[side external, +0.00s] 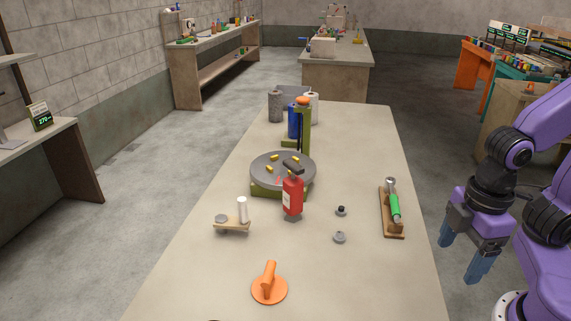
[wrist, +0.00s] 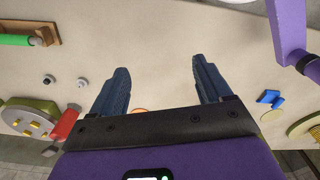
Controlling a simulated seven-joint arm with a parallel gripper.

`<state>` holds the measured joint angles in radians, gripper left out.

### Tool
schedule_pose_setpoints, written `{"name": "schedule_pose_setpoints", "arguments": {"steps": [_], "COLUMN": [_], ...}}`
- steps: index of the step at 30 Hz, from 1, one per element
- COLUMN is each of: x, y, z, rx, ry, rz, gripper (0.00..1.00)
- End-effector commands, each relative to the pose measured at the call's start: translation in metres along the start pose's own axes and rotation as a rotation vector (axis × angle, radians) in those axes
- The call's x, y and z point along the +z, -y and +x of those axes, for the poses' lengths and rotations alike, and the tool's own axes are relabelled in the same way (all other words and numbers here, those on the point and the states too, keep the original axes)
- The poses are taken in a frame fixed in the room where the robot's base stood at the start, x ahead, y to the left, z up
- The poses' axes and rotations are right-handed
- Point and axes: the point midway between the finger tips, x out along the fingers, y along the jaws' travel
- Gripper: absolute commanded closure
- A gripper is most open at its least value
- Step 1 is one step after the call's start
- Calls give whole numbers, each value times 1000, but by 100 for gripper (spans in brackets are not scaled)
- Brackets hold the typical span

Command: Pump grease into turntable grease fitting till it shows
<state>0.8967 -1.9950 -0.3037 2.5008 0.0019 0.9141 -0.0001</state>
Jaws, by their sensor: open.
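The turntable (side external: 265,165) is a grey disc with several yellow pieces on a green base, with a green post behind it. A red canister with a black top (side external: 292,197) stands upright at its front right edge; it looks like a pump, and I cannot tell whether it touches the turntable. The grease fitting cannot be made out, and no grease shows. The turntable (wrist: 22,108) and the red canister (wrist: 66,124) also show at the left of the wrist view. My gripper (side external: 463,252) is open and empty, off the table's right side, well away from both; its fingers (wrist: 160,75) are spread apart.
A green-handled tool (side external: 394,205) lies on a wooden holder at the table's right. Two small knobs (side external: 340,211) (side external: 339,237), an orange disc with a handle (side external: 269,288) and a wooden block with a white cylinder (side external: 242,210) stand nearer. The right front of the table is clear.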

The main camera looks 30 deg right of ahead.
Motion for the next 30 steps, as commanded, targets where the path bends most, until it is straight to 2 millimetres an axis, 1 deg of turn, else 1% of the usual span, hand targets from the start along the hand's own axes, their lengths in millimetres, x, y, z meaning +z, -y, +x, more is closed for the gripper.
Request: {"name": "schedule_pose_setpoints", "arguments": {"steps": [1,2,3,4,5,6,7,11,15,17,21,24,26,30], "x": [-2,-4,-9,-12,-18,-26,-33,-67,-103,-118,-147,-165,-175,-193], "y": [-1,-2,-4,-5,-8,-11,-15,-36,-64,-79,-114,-142,-160,-202], "z": [-1,-2,-4,-5,-8,-11,-14,-29,-45,-51,-66,-75,-80,-92], "rx": [-1,-1,-2,-3,-4,-6,-8,-14,-19,-21,-21,-21,-18,-12], "ry": [-1,-2,-4,-6,-10,-14,-17,-37,-61,-72,-97,-116,-128,-155], "rz": [2,5,9,13,19,27,33,68,104,119,152,174,188,216], "gripper": [39,49,62,72,81,94,100,100,100,100,100,100,100,100]}}
